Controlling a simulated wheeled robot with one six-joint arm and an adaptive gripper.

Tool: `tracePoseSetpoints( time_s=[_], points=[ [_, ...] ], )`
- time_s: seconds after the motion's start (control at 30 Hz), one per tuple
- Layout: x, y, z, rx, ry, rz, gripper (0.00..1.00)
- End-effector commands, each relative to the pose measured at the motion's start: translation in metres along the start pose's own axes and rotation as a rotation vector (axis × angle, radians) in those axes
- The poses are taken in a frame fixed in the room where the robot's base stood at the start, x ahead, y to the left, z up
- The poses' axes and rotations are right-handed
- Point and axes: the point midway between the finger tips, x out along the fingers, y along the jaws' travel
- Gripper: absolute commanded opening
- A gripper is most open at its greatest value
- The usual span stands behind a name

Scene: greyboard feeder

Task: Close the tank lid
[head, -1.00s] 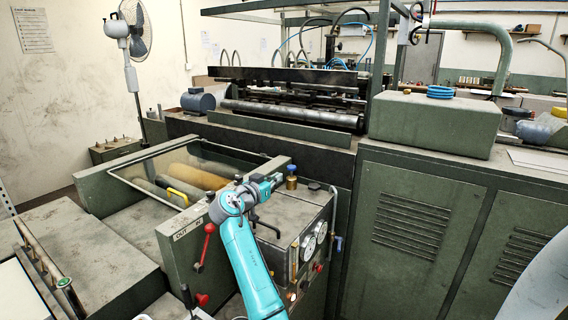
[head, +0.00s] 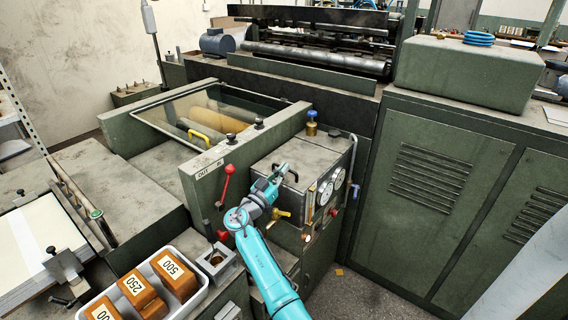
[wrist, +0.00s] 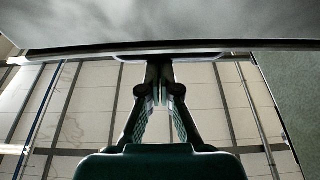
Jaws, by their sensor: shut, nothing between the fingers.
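The tank is a grey-green box (head: 286,208) with gauges on its front side, right of the roller unit. Its flat grey lid (head: 318,158) is on top, with a dark handle (head: 292,174) near the left. I cannot tell whether the lid lies fully flat. My gripper (head: 282,171) is at the lid's left part, close to the handle; contact is unclear. In the wrist view my gripper (wrist: 160,72) is shut and empty, its fingertips just below the edge of a broad grey surface (wrist: 160,25), perhaps the lid.
A red lever (head: 227,184) and a glass-covered roller bay (head: 205,112) stand left of the tank. A brass fitting with a blue cap (head: 311,125) stands behind it. A white tray (head: 199,300) with orange weights is at the front left. Open floor (head: 365,290) shows at the right.

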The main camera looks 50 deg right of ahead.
Motion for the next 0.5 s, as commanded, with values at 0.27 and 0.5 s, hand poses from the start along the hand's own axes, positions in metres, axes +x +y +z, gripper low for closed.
tracePoseSetpoints(
  time_s=[0.27, 0.5],
  points=[
    [-0.005, 0.001, 0.014, -0.008, -0.013, -0.003, 0.0],
    [-0.006, 0.002, 0.017, -0.011, -0.016, -0.003, 0.0]
  ],
)
